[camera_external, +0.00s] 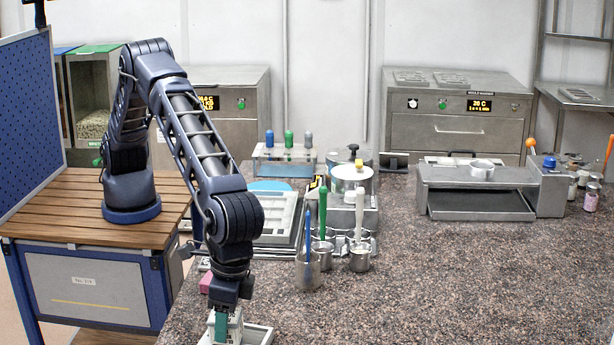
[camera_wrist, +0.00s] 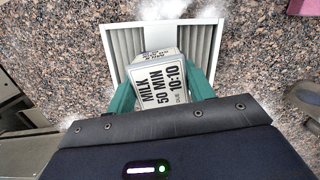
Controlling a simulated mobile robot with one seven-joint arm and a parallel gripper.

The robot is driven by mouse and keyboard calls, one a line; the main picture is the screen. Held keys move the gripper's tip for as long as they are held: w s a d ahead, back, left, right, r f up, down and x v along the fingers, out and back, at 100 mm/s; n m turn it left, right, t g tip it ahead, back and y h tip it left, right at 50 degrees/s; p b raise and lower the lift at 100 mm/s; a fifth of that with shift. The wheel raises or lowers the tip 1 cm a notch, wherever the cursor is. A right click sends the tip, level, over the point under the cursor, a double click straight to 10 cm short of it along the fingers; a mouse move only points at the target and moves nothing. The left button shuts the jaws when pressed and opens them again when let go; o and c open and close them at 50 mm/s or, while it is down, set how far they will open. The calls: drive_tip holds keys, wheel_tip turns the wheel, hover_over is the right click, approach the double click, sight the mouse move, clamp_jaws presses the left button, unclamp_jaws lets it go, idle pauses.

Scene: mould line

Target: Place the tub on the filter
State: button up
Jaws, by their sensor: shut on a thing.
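The tub (camera_wrist: 163,88) is a pale box with a black-printed label reading MILK 50 MIN, DUE 10:10. My gripper (camera_wrist: 160,94) is shut on it, with one green finger on either side. The filter (camera_wrist: 207,45), a white frame with grey pleats, lies behind and below the tub in the wrist view; the tub and fingers hide its middle. In the external view, my gripper (camera_external: 222,325) points down at the bottom edge, with the tub (camera_external: 236,324) in it and the filter (camera_external: 261,335) showing to its right. I cannot tell whether the tub touches the filter.
A pink block (camera_external: 206,283) lies close behind my gripper. Metal cups with blue, green and white handles, including one cup (camera_external: 308,272), stand to the right. A grey tray (camera_external: 268,225) lies farther back. The speckled counter (camera_external: 430,290) is clear at the right front.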

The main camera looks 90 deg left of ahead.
drive_tip(key=shift+f, duration=0.15)
drive_tip(key=o, duration=1)
